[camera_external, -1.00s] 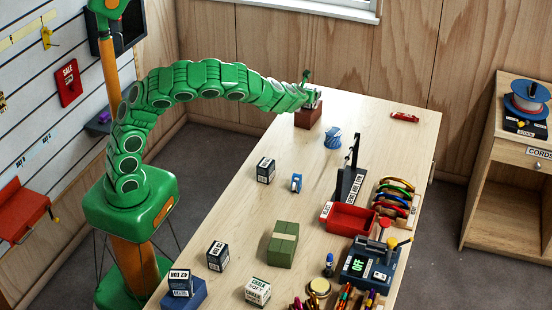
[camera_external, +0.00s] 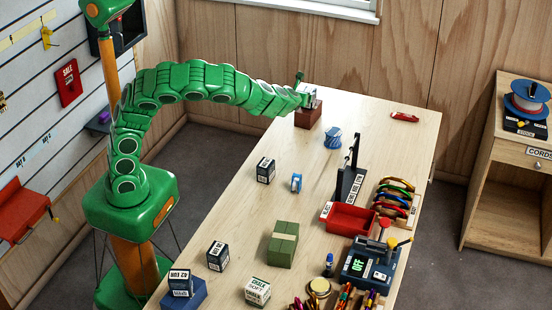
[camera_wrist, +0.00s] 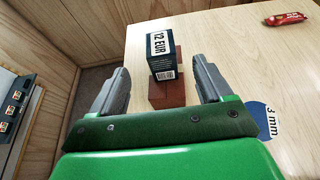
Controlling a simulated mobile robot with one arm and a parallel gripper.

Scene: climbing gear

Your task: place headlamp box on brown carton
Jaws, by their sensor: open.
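A dark blue box with a white "12 EUR" label (camera_wrist: 161,62) sits on top of the brown carton (camera_wrist: 168,93), and I take it for the headlamp box. In the external view the small box (camera_external: 308,93) shows at the end of my arm, partly hidden, above the brown carton (camera_external: 308,116) at the table's far end. My gripper (camera_wrist: 160,84) is open, with one finger on either side of the box and a gap to each. In the external view my gripper (camera_external: 300,88) is at the box's left.
A dark upright stand (camera_external: 350,176), a red tray (camera_external: 350,219) and a green package (camera_external: 283,245) are farther down the table. The tabletop around the carton is mostly clear.

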